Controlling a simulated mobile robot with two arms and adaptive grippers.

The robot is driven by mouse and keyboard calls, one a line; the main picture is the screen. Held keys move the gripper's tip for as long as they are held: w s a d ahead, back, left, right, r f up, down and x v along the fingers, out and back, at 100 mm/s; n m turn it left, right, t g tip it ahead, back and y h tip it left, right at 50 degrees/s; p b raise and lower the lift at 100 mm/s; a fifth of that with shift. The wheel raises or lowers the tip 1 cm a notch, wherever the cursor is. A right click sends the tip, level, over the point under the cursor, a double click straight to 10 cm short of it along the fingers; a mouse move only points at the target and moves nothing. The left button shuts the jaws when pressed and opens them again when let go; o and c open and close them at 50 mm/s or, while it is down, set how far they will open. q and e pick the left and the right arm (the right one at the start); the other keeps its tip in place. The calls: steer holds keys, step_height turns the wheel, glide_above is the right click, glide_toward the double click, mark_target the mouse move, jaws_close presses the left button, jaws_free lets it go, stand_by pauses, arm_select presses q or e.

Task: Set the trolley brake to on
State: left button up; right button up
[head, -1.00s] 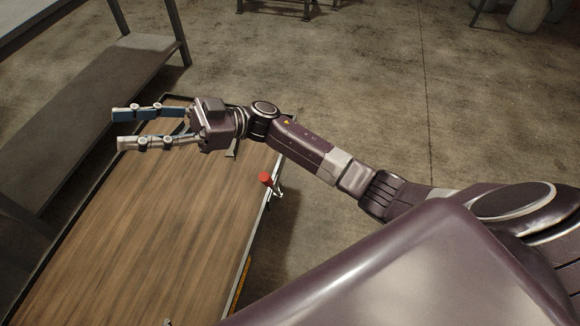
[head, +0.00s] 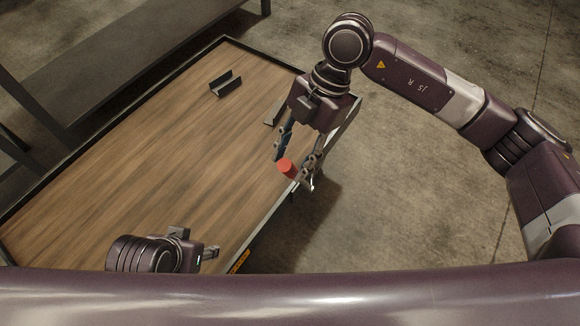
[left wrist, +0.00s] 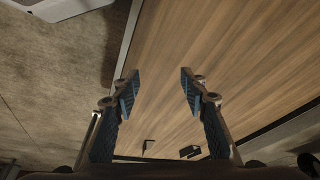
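The trolley (head: 120,150) has a wood-look deck with a dark rim. Its brake lever has a red knob (head: 287,166) at the deck's right edge, with a pale metal part (head: 308,184) beside it. My right gripper (head: 292,171) points down at the knob with fingers spread. The knob shows between the fingertips; I cannot tell whether either finger touches it. My left gripper is low in the head view, mostly hidden, with one finger (head: 209,253) showing over the deck. In the left wrist view the left gripper (left wrist: 158,90) is open and empty.
A dark angled bracket (head: 225,83) lies on the deck's far part, and another small piece (head: 274,112) is near the right rim. A grey shelf unit (head: 120,50) stands along the left. The concrete floor (head: 400,200) at right is clear.

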arm_select(q)
steer(key=shift+w+d+r+t, duration=0.15)
steer(key=shift+w+d+t, duration=0.1)
steer(key=shift+w, duration=0.35)
steer(key=shift+w+d+r+t, duration=0.1)
steer(key=shift+w+t, duration=0.2)
steer(key=shift+w, duration=0.3)
steer(key=shift+w+d+r+t, duration=0.15)
steer(key=shift+w+d+t, duration=0.1)
steer(key=shift+w, duration=0.35)
arm_select(e)
steer(key=shift+x, duration=1.45)
jaws_close()
